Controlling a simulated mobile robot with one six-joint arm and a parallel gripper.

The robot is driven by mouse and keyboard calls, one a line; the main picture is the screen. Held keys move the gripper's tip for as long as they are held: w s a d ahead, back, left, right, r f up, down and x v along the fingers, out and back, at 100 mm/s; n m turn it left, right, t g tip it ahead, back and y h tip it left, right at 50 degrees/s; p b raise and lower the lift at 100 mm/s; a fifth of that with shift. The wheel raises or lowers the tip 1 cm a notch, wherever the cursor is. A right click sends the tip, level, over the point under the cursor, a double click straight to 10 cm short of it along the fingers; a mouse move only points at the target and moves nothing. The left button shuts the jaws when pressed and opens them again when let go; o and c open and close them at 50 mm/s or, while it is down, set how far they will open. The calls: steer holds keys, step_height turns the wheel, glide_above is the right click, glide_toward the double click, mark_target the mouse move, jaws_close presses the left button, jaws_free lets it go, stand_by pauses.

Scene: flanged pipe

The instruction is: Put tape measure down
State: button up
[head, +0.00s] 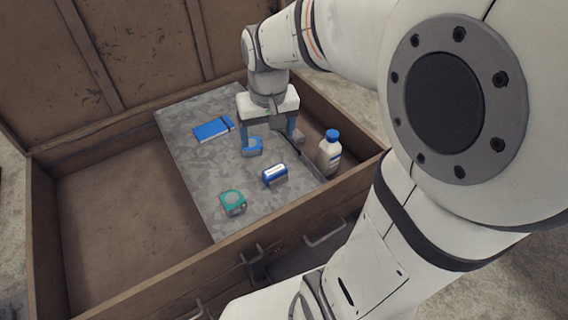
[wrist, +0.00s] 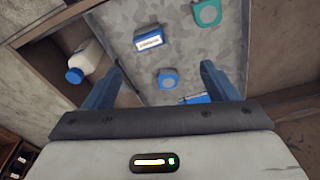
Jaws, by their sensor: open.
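A blue tape measure (head: 252,146) with a grey round face lies on the grey mottled sheet (head: 192,165). My gripper (head: 268,142) is open above the sheet, with its blue fingers pointing down. In the head view the left finger is close to the blue tape measure. In the wrist view the blue tape measure (wrist: 168,79) shows in the gap between the spread fingers (wrist: 163,66), with clear space on both sides. A teal case of similar shape (head: 232,202) lies nearer the front of the sheet; it also shows in the wrist view (wrist: 206,12).
A blue box with a white label (head: 275,175) lies between them. A blue notebook (head: 213,129) lies at the back left. A white bottle with a blue cap (head: 329,153) stands at the right. Brown wooden walls (head: 42,230) surround the sheet. The left compartment floor (head: 125,210) is bare.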

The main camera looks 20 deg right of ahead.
steer(key=s, duration=1)
steer(key=shift+f+n+t, duration=0.25)
steer(key=shift+n+t, duration=0.15)
